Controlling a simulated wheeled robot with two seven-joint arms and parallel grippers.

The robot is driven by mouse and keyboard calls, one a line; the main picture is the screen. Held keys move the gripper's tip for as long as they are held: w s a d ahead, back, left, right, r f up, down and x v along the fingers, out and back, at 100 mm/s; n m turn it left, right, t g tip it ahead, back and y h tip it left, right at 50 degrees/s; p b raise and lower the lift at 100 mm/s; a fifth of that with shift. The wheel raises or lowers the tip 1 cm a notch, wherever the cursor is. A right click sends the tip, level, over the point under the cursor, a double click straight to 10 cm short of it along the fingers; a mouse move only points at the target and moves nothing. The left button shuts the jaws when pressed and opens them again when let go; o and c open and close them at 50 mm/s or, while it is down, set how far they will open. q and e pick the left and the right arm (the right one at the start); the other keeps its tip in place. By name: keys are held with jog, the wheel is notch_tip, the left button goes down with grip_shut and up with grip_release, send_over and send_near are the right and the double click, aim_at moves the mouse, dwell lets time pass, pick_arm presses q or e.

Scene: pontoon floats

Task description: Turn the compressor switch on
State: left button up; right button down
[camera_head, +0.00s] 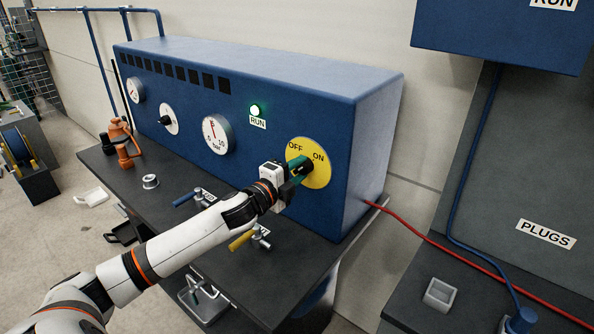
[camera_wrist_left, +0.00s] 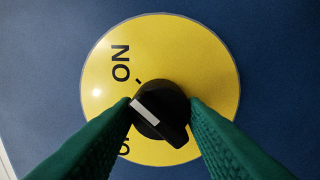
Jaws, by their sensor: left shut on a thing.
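The compressor switch is a black rotary knob (camera_wrist_left: 163,117) with a white pointer stripe, on a yellow round plate (camera_head: 318,172) marked OFF and ON. In the left wrist view the plate (camera_wrist_left: 205,60) shows ON at upper left; the lower label is partly hidden. The white stripe slants to the upper left, roughly between the two labels. My left gripper (camera_head: 297,170) has its green fingers on either side of the knob and is shut on it. My right gripper is not in view.
The blue compressor panel (camera_head: 270,75) also carries a pressure gauge (camera_head: 216,135) and smaller dials. The dark bench (camera_head: 180,180) below holds a blue-handled valve (camera_head: 186,199), a yellow-handled valve (camera_head: 243,239) and an orange tool (camera_head: 122,143). A red hose (camera_head: 430,240) runs off to the right.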

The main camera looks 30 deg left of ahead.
pick_arm(q)
jog(key=shift+m, duration=0.4)
jog(key=o, duration=1)
jog(key=s+b, duration=0.3)
jog(key=s, duration=0.9)
jog(key=shift+a, duration=0.45)
